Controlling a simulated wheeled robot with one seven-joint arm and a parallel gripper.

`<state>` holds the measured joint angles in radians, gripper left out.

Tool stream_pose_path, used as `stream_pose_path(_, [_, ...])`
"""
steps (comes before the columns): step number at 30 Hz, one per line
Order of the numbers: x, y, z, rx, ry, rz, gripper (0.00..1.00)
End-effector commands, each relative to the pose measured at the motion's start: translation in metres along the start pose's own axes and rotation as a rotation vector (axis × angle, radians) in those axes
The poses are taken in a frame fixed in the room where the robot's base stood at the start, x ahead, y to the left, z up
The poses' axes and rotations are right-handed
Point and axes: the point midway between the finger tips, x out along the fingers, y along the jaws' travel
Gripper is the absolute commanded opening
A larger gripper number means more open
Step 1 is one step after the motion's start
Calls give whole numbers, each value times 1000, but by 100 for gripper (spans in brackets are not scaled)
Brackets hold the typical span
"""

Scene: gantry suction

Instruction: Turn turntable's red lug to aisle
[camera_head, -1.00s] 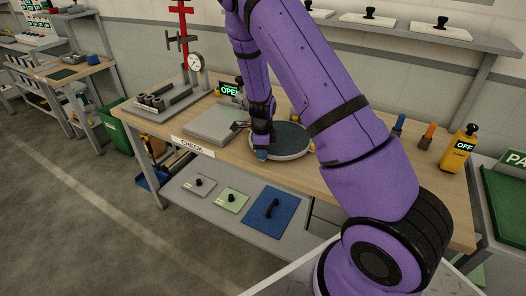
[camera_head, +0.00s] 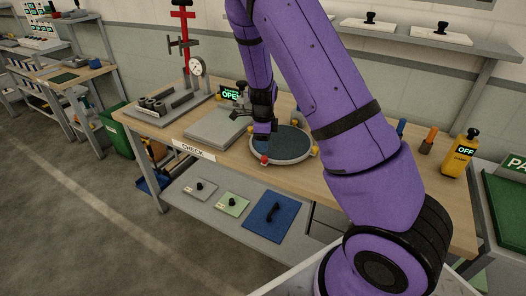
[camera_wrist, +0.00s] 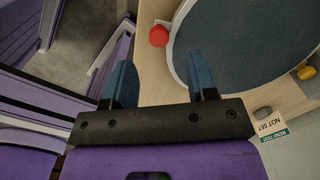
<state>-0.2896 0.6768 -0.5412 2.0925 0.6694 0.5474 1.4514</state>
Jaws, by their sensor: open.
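The turntable (camera_head: 282,146) is a round dark disc with a light rim on the wooden bench. Its red lug (camera_head: 265,160) sits at the rim on the side toward the bench's front edge. The red lug also shows in the wrist view (camera_wrist: 158,36), just beyond my fingertips, next to the disc (camera_wrist: 245,45). Yellow lugs sit elsewhere on the rim, one of them at the right (camera_wrist: 306,72). My gripper (camera_wrist: 158,80) is open with two blue fingers apart and nothing between them. In the head view my gripper (camera_head: 263,138) is above the disc's left side.
A yellow OFF device (camera_head: 461,155) stands at the bench's right. The floor aisle (camera_head: 90,220) is clear.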

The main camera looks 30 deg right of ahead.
Motion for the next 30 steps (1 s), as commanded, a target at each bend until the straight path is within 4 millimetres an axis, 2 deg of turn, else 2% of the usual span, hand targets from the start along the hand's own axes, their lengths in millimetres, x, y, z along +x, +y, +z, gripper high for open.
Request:
stream_pose_path(3, [-22, 0, 1, -2, -2, -2, 52])
stream_pose_path(9, [-42, 0, 1, -2, -1, -2, 52])
stream_pose_path(30, [-50, 1, 0, -15, -7, 1, 52])
